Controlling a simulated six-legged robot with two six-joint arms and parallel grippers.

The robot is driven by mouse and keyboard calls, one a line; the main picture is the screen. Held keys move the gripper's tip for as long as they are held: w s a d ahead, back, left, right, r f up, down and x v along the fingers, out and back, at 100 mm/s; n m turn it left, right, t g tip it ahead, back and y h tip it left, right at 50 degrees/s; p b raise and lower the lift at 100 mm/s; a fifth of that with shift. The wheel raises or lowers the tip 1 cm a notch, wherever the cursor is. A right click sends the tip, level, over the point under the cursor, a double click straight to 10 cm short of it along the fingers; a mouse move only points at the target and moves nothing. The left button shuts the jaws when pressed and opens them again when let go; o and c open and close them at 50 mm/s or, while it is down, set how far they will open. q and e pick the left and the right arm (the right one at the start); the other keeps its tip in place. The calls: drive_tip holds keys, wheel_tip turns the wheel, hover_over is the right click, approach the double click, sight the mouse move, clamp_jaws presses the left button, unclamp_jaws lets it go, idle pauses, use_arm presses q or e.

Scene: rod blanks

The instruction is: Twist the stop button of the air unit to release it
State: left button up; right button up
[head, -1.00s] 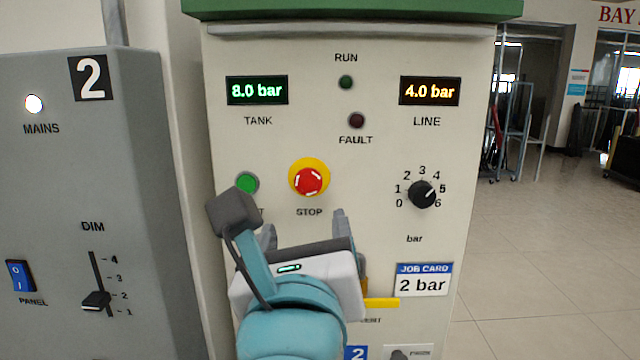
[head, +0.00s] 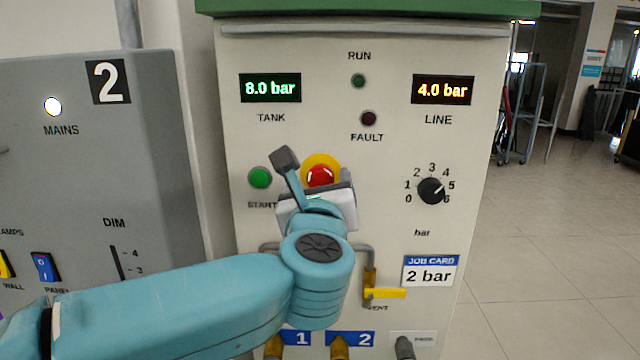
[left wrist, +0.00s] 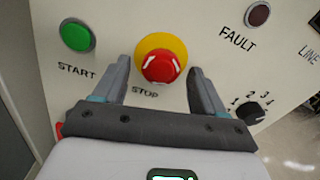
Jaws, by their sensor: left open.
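The red stop button (head: 320,176) with white arrow marks sits on a yellow ring (head: 321,159) on the air unit's cream panel (head: 300,50). My left gripper (head: 318,190) is in front of it and hides its lower part in the head view. In the left wrist view the red button (left wrist: 161,66) shows between and just beyond the two fingertips of my left gripper (left wrist: 158,78). The fingers are open, one on each side, and seem apart from the button. My right gripper is not in view.
The green start button (head: 260,177) is left of the stop button, and the pressure knob (head: 431,190) is right. A yellow vent lever (head: 385,293) and a job card reading 2 bar (head: 430,271) are below. A grey panel (head: 150,150) stands at left.

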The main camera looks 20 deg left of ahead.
use_arm(q)
drive_tip(key=shift+w, duration=0.1)
drive_tip(key=c, duration=1.1)
drive_tip(key=shift+o, duration=0.2)
drive_tip(key=shift+m, duration=0.3)
drive_tip(key=m, duration=0.2)
drive_tip(key=shift+m, duration=0.3)
drive_tip(key=shift+s+a+r+m, duration=0.1)
drive_tip(key=shift+m, duration=1)
drive_tip(key=shift+s+a+r+m, duration=0.1)
drive_tip(key=shift+m, duration=1)
